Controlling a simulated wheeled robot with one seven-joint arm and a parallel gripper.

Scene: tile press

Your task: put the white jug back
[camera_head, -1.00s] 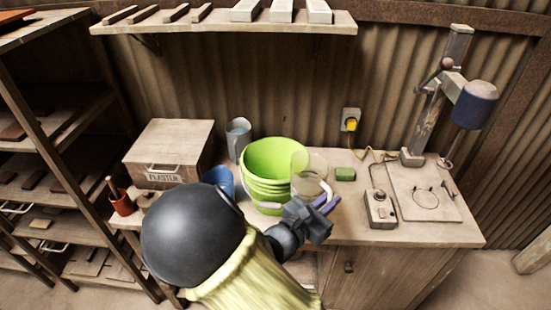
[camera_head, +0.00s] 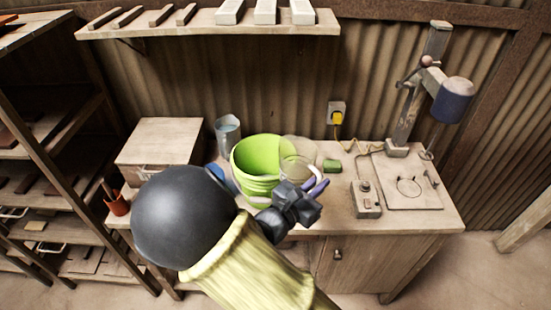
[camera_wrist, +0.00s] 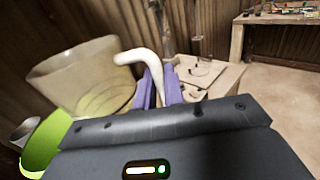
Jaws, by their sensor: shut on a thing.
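The white jug (camera_head: 293,172) is pale and see-through, with a white handle. In the head view it hangs just right of the green bucket (camera_head: 254,170), above the bench. My gripper (camera_head: 319,187) is shut on the jug's handle, its purple fingers partly hidden by the wrist. In the wrist view the purple fingers (camera_wrist: 160,88) close around the white handle (camera_wrist: 131,57), and the jug body (camera_wrist: 75,80) is at the left. The jug's base is partly hidden by my gripper, so I cannot tell how far above the bench it is.
A grey cup (camera_head: 228,133) stands behind the bucket, beside a wooden box (camera_head: 158,143). A green sponge (camera_head: 332,165), a control box (camera_head: 366,200) and a press (camera_head: 432,90) stand to the right. Bare bench top lies in front of the sponge. A shelf (camera_head: 210,25) hangs above.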

